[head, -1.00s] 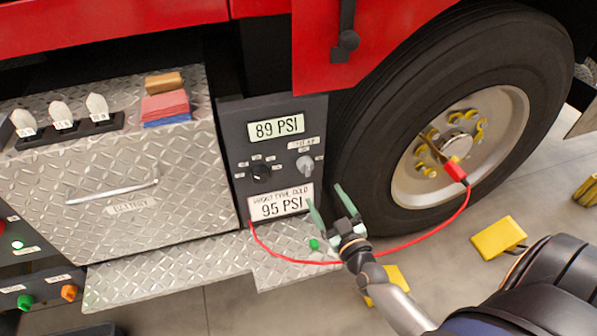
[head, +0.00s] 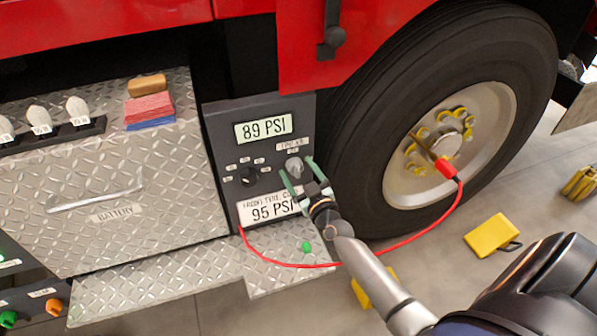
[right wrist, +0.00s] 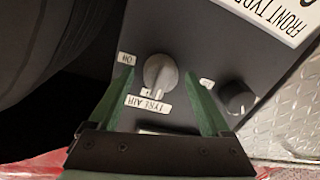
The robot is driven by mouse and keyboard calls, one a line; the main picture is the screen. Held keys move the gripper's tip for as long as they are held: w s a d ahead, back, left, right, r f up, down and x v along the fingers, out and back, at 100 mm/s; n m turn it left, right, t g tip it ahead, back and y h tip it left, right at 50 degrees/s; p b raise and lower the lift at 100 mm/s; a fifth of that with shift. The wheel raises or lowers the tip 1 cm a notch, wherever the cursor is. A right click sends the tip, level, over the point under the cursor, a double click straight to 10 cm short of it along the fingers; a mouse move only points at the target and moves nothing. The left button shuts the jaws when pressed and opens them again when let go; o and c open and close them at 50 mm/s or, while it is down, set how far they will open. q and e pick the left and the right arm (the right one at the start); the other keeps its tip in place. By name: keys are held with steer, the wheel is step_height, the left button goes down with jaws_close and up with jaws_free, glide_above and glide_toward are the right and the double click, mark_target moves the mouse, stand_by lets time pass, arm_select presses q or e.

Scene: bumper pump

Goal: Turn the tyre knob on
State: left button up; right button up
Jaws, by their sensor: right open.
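The tyre knob (head: 294,167) is a light grey knob on the dark pump panel (head: 220,130), below the 89 PSI display. It also shows in the right wrist view (right wrist: 160,73), between labels reading ON and TYRE AIR. My right gripper (head: 297,168) is open in front of the panel, with a green finger on either side of the knob. In the right wrist view the open fingers (right wrist: 158,76) reach either side of it with gaps, and neither seems to touch it. My left gripper is not in view.
A black selector knob (head: 248,176) sits left of the tyre knob. A 95 PSI plate (head: 268,210) lies just below. A red hose (head: 400,246) runs from the panel's foot to the wheel (head: 470,110). A diamond-plate step (head: 170,278) juts out below.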

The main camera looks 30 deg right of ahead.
jaws_close()
stand_by(0.6)
